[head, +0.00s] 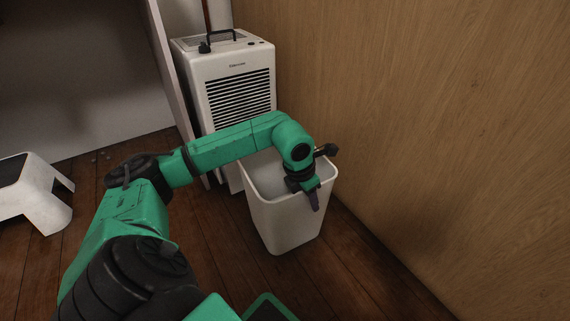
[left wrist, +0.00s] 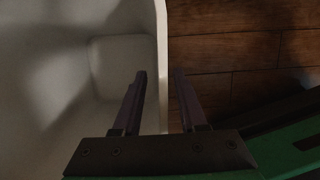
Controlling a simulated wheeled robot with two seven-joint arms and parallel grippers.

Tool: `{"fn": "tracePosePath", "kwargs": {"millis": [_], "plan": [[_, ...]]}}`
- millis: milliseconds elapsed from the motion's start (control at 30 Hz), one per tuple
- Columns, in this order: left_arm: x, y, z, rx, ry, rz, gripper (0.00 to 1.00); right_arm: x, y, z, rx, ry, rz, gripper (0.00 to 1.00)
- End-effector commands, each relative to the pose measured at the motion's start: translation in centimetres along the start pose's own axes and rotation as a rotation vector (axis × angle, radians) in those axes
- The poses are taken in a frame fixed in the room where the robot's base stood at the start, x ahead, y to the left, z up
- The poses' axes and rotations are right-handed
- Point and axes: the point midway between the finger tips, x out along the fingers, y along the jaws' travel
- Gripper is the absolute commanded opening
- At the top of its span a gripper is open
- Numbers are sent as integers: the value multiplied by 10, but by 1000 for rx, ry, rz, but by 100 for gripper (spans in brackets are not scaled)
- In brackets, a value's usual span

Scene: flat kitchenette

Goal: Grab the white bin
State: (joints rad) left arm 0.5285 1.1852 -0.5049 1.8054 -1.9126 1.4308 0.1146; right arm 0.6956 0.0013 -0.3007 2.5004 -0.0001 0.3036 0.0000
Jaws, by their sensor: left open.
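The white bin (head: 288,222) stands upright on the wood floor, beside the wooden panel. It is open at the top and looks empty; it also shows in the left wrist view (left wrist: 60,90). My left gripper (head: 314,199) is over the bin's near rim, pointing down. In the left wrist view the open left gripper (left wrist: 158,98) has one finger inside the bin and the other outside, with the rim wall between them. Neither finger clearly touches the wall. My left arm hides part of the bin's far rim. My right gripper is not in view.
A white heater-like appliance (head: 238,88) with a black handle stands just behind the bin. The wooden panel (head: 420,120) rises close on the right. A white step stool (head: 34,190) is on the far left. Floor in front of the bin is clear.

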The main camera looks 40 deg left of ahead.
Motion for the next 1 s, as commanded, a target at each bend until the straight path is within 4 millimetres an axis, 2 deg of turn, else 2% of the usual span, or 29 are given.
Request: {"fn": "tracePosePath", "kwargs": {"millis": [33,100,133,1000], "plan": [[0,0,0,0,0,0,34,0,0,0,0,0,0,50],[0,0,0,0,0,0,7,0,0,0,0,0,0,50],[0,0,0,0,0,0,0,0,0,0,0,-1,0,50],[0,-2,0,0,0,-6,0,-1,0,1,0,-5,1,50]]}}
